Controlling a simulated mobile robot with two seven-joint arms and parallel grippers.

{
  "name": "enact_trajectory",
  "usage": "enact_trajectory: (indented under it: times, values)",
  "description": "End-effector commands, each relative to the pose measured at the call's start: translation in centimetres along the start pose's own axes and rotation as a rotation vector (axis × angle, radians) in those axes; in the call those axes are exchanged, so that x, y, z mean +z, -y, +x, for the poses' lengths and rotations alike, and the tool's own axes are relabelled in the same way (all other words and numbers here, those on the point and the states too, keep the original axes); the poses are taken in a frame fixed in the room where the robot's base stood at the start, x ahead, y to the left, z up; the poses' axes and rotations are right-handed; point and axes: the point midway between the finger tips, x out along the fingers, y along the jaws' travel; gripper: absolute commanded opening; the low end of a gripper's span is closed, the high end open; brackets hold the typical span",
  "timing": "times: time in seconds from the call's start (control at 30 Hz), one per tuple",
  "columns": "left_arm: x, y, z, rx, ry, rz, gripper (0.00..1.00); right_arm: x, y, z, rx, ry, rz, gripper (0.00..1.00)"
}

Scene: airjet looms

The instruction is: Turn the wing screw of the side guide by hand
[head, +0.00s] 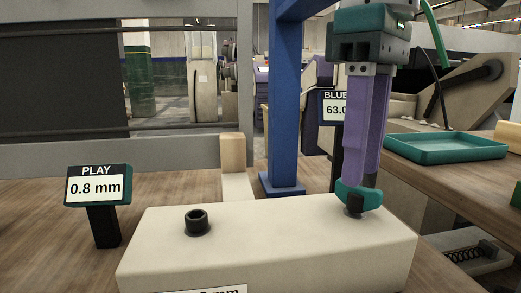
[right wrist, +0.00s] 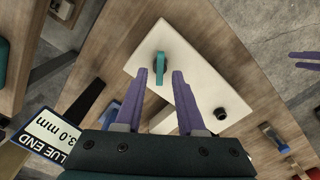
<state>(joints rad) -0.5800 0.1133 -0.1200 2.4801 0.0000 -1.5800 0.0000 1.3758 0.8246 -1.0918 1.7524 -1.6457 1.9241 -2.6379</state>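The teal wing screw (head: 358,197) stands near the right end of a cream block (head: 270,245), with a dark stem under its wings. It also shows in the right wrist view (right wrist: 159,66). My right gripper (right wrist: 160,75) points down over it. Its two purple fingers are apart, one on each side of the wing, with gaps visible. In the head view the fingers (head: 365,180) hide part of the screw's top. Two purple fingers at the right edge of the right wrist view look like my left gripper (right wrist: 304,60), spread apart and empty; it does not show in the head view.
A black socket screw (head: 196,222) is on the block's left part. A PLAY sign (head: 98,186) reading 0.8 mm stands left. A blue post (head: 285,100) and a BLUE END sign (head: 334,107) stand behind. A teal tray (head: 445,148) lies on the right table.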

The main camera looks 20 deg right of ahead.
Motion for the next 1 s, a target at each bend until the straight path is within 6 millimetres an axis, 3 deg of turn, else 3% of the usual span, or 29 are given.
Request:
enact_trajectory:
  times: [0.37,0.8,1.0]
  values:
    - [-0.1,0.1,-0.2,-0.002,0.0,0.002,0.5,0.0,0.0,-0.3,0.0,-0.001,-0.039,0.38]
    - [-1.2,0.4,-3.8,-0.008,0.002,0.01,0.5,0.0,0.0,-4.9,0.0,-0.002,-0.037,0.38]
    - [-1.2,0.4,-3.9,-0.008,0.001,0.01,0.5,0.0,0.0,-5.1,0.0,-0.001,-0.036,0.38]
